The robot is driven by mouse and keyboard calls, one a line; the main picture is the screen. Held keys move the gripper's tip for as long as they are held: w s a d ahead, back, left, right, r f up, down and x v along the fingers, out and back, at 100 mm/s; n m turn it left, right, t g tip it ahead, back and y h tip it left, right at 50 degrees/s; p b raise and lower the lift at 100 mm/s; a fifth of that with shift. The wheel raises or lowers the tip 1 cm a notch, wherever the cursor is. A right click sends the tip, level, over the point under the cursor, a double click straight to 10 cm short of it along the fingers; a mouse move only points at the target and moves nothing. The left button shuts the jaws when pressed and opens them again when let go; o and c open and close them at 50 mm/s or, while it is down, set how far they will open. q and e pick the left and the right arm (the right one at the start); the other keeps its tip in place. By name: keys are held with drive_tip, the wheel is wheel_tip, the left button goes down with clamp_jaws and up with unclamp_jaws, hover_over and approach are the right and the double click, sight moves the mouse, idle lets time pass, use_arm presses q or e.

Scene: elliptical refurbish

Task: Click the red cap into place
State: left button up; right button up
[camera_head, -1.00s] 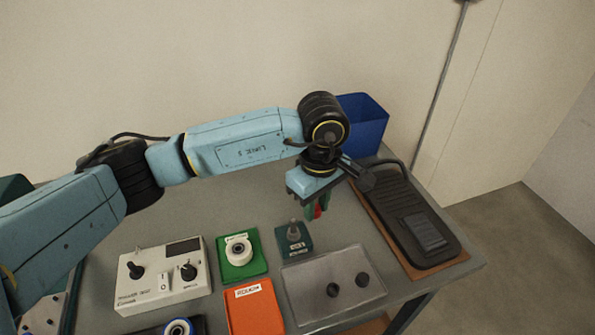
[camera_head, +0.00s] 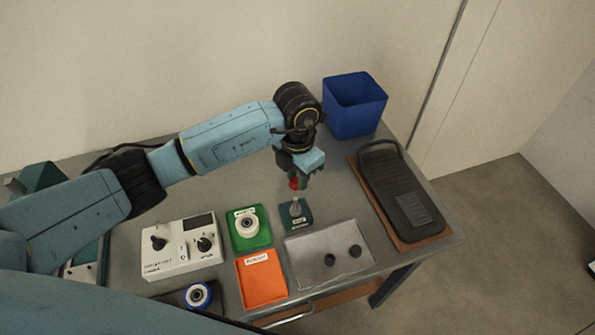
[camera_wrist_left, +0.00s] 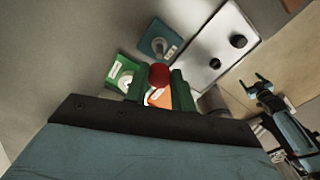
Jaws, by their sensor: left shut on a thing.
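My left gripper (camera_head: 299,183) points down and is shut on a red cap (camera_head: 294,184). In the left wrist view the red cap (camera_wrist_left: 159,75) sits between the two green fingers. A small dark teal block (camera_head: 299,222) with an upright grey post (camera_head: 296,206) stands on the table just below the cap. The cap is above the post and looks apart from it; the exact gap is hard to tell. The teal block (camera_wrist_left: 150,40) shows beyond the cap in the left wrist view. My right gripper (camera_wrist_left: 262,83) shows small there, its fingers apart and empty.
A green tray (camera_head: 256,240) with a white roller, an orange tray (camera_head: 262,284) and a grey plate (camera_head: 310,257) with two dark knobs lie around the block. A white control box (camera_head: 165,262) is left. A black device (camera_head: 393,190) and blue bin (camera_head: 355,115) are right.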

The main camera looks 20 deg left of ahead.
use_arm(q)
drive_tip(key=shift+f+b, duration=1.8)
drive_tip(key=shift+f, duration=0.85)
drive_tip(key=shift+f+b, duration=0.55)
drive_tip(key=shift+f, duration=0.1)
drive_tip(key=o, duration=1)
drive_tip(key=shift+r, duration=0.1)
wheel_tip(320, 180, up, 13)
drive_tip(key=shift+r+b, duration=0.15)
drive_tip(key=shift+b, duration=0.45)
